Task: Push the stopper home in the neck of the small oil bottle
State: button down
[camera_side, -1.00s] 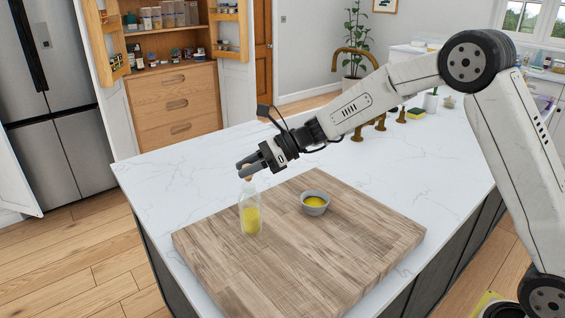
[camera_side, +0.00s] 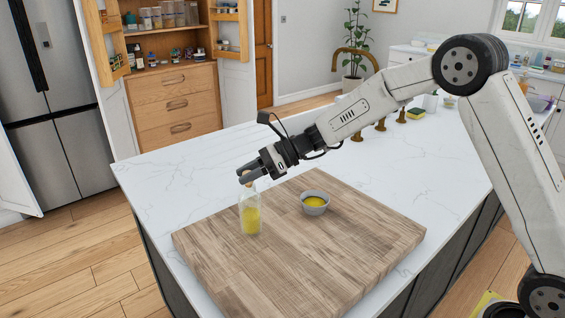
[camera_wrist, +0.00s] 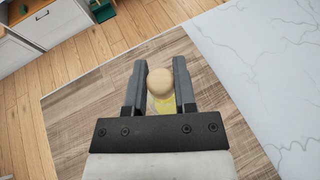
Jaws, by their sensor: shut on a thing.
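The small oil bottle (camera_side: 250,216) stands upright on the wooden board, clear glass with yellow oil in its lower part. My gripper (camera_side: 245,178) is at the top of the bottle, shut on the stopper. In the wrist view the stopper (camera_wrist: 160,82) is a pale, round-topped knob between the two fingers of my gripper (camera_wrist: 160,85). Yellow oil in the bottle (camera_wrist: 166,105) shows below the stopper. The fingers hide the neck in the side view, so I cannot tell how deep the stopper sits.
A grey bowl (camera_side: 315,203) of yellow oil stands on the wooden board (camera_side: 300,255), right of the bottle. The white marble counter (camera_side: 190,170) around the board is mostly clear. A tap and a sponge (camera_side: 416,114) are at the back right.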

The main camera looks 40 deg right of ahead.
jog(key=shift+f, duration=0.25)
jog(key=shift+c, duration=1.7)
grip_release()
jog(key=shift+d, duration=0.1)
jog(key=v, duration=0.7)
jog(key=shift+d, duration=0.25)
jog(key=shift+s, duration=0.2)
